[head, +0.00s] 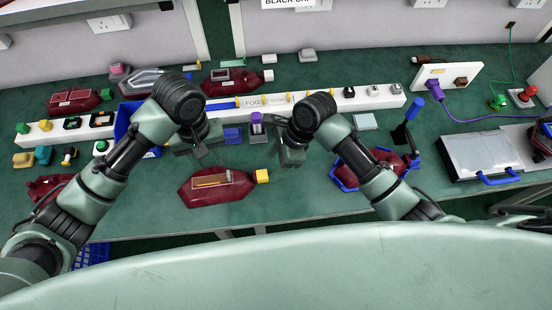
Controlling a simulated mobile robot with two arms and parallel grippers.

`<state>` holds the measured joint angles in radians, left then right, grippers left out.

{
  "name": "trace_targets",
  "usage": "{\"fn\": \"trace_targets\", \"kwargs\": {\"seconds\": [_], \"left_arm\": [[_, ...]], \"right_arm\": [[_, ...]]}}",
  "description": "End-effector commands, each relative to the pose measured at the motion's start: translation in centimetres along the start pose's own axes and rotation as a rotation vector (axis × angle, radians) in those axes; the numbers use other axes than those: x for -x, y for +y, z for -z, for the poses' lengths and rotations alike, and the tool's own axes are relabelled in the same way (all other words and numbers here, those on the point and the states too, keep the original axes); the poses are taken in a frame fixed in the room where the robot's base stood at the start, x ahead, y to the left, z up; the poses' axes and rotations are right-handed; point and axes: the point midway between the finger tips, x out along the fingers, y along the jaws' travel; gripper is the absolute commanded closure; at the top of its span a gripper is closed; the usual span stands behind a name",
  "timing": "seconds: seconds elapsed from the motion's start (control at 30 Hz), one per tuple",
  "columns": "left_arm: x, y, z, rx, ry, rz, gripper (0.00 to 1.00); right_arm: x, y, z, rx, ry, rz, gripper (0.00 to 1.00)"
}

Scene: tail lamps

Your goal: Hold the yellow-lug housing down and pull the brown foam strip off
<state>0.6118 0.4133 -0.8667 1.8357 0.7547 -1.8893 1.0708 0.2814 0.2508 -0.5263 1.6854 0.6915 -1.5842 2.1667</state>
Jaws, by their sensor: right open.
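The yellow-lug housing, a dark red lamp body (214,197), lies on the green bench near the front edge. Its yellow lug (262,176) sticks out at the right end. A brown foam strip (211,181) lies on the housing's upper face. My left gripper (203,152) hangs above and behind the housing, apart from it; its fingers are small and dark, so I cannot tell its opening. My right gripper (291,160) is open and empty, to the right of the yellow lug and a little behind it.
A white rail (345,103) with small parts runs across the bench behind. A blue bin (126,118) is partly hidden by my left arm. Bench around the yellow-lug housing is mostly clear.

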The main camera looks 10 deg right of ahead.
Motion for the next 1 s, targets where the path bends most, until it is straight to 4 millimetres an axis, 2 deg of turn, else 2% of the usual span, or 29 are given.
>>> {"fn": "trace_targets", "kwargs": {"seconds": [0.1,0.33,0.5,0.73,0.93,1.0], "left_arm": [[0.0,0.0,0.0,0.0,0.0,0.0,0.64],[0.0,0.0,0.0,0.0,0.0,0.0,0.64],[0.0,0.0,0.0,0.0,0.0,0.0,0.64],[0.0,0.0,0.0,0.0,0.0,0.0,0.64],[0.0,0.0,0.0,0.0,0.0,0.0,0.64],[0.0,0.0,0.0,0.0,0.0,0.0,0.64]], "right_arm": [[-2.0,0.1,0.0,0.0,-0.001,-0.005,0.45],[-4.9,0.1,-0.1,0.001,-0.001,-0.003,0.45],[-5.6,0.1,-0.1,0.002,-0.002,-0.001,0.45],[-5.7,0.1,-0.1,0.002,-0.002,-0.001,0.45],[-5.7,0.1,-0.1,0.002,-0.003,-0.001,1.0],[-5.7,0.1,-0.1,0.002,-0.003,-0.001,1.0]]}}
